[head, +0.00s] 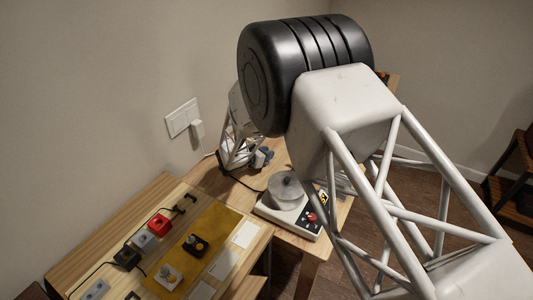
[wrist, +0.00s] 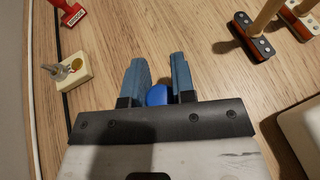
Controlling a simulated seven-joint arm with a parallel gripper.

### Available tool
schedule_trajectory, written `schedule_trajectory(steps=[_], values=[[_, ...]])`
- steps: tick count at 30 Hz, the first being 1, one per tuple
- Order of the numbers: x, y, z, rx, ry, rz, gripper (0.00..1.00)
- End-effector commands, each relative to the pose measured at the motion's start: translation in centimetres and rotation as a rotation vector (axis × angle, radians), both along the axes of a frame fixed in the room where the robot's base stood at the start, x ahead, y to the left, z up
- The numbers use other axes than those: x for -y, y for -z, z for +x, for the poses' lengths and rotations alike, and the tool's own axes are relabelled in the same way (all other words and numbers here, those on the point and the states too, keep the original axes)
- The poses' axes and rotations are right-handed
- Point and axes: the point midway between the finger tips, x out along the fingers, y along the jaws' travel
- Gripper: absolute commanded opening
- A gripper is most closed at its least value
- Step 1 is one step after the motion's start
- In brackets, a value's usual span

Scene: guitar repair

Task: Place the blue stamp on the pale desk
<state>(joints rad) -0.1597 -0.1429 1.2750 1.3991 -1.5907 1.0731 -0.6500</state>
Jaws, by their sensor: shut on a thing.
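My gripper (wrist: 159,62) has blue-grey fingers and is shut on the blue stamp (wrist: 157,95). Only a rounded blue part of the stamp shows between the fingers; the rest is hidden. A pale wooden desk top (wrist: 150,28) lies under the gripper in the wrist view. I cannot tell whether the stamp touches it. In the head view my gripper (head: 262,158) is small, over the far wooden surface (head: 215,178) near the wall, and the stamp cannot be made out there.
The wrist view shows a red stamp (wrist: 72,12), a cream block with a metal piece (wrist: 72,68) and wooden-handled stamps (wrist: 252,40). In the head view, a grey-topped machine (head: 288,205) stands nearby. The near bench (head: 110,215) holds small boxes and a yellow mat (head: 213,235).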

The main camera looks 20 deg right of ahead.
Motion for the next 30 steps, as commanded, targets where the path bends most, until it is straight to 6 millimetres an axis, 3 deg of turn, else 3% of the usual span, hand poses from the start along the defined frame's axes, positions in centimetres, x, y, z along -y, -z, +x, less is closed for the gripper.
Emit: schedule_trajectory(steps=[1,5,6,20,30], values=[[0.0,0.0,0.0,0.000,0.000,0.000,0.29],[0.0,0.0,0.0,0.000,0.000,0.000,0.48],[0.0,0.0,0.0,0.000,0.000,0.000,0.49],[-0.1,-0.3,0.0,0.000,0.000,0.000,0.49],[-3.1,-1.6,-1.5,-0.001,-0.002,0.001,0.49]])
